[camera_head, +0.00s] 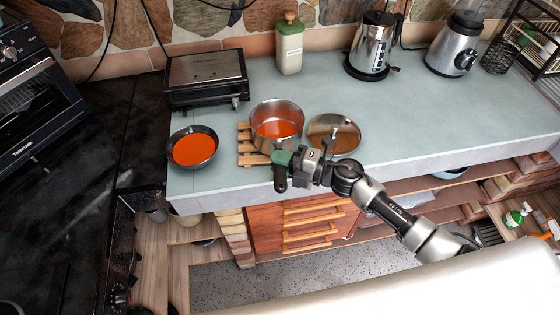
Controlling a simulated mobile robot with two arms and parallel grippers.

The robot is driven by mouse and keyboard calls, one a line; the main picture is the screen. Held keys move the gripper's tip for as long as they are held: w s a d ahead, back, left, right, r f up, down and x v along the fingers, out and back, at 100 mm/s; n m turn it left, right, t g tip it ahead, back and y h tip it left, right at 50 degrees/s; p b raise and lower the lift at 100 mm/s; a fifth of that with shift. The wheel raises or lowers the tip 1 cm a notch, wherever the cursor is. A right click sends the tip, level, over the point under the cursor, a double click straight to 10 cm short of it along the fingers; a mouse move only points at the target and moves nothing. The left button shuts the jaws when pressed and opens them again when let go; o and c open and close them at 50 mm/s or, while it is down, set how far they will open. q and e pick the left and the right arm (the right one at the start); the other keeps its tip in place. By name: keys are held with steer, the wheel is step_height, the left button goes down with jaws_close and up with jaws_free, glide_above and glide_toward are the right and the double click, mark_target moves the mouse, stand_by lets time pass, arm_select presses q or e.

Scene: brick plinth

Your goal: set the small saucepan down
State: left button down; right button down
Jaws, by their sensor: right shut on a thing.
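The small saucepan (289,109) is a steel pot with orange-red soup in it. It is upright, over the right part of a slatted wooden trivet (246,147) on the counter. I cannot tell whether its base touches the slats. My right gripper (283,165) is at the near side of the saucepan, at the counter's front edge, shut on the saucepan's handle, which is mostly hidden by the jaws. My left gripper is not in view.
A dark frying pan (194,148) with orange-red contents stands left of the trivet. A round lid or plate (334,131) lies close on the right. A black grill (206,77), a green canister (289,46) and a kettle (371,47) stand behind. The counter (440,110) is clear at right.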

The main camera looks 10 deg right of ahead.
steer(key=shift+f, duration=0.2)
steer(key=shift+f, duration=0.2)
steer(key=c, duration=1)
jaws_free()
